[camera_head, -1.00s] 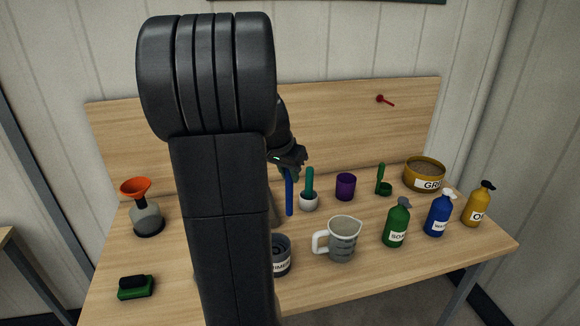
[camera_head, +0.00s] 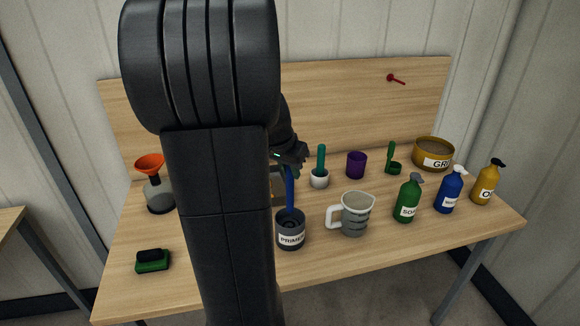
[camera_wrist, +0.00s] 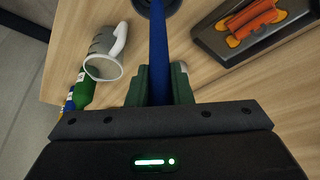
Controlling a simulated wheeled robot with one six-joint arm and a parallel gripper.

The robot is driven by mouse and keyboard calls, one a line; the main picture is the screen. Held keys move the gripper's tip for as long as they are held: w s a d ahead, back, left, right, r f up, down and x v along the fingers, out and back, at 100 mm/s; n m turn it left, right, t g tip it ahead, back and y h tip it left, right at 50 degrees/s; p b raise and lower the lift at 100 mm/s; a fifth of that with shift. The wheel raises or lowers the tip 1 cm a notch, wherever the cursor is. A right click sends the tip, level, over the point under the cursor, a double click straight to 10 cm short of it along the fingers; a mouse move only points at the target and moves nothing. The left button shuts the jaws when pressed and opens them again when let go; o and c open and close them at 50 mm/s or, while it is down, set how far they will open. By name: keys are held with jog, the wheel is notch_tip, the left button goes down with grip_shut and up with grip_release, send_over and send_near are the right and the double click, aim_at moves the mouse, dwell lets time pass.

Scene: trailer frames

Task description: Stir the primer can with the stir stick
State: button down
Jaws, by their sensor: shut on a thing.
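The primer can (camera_head: 291,238) is a dark open can with a white label, standing on the table just right of my arm in the head view. A dark part of the can (camera_wrist: 153,8) shows at the top edge of the wrist view. The blue stir stick (camera_head: 289,188) hangs upright, its lower end at the can's mouth; I cannot tell how deep it reaches. My gripper (camera_wrist: 159,85) is shut on the stick (camera_wrist: 158,45), which runs between its green fingers. In the head view my gripper is partly hidden by my arm.
A measuring jug (camera_head: 357,215) stands close right of the can. A white cup with a green handle (camera_head: 319,178) and a purple cup (camera_head: 356,165) stand behind. Several bottles (camera_head: 408,200) are farther right. A dark tray with an orange item (camera_wrist: 262,22) lies near the can.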

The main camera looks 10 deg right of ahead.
aim_at(288, 197)
jog(key=shift+f+b, duration=4.7)
jog(key=shift+f, duration=0.9)
jog(key=shift+a, duration=0.15)
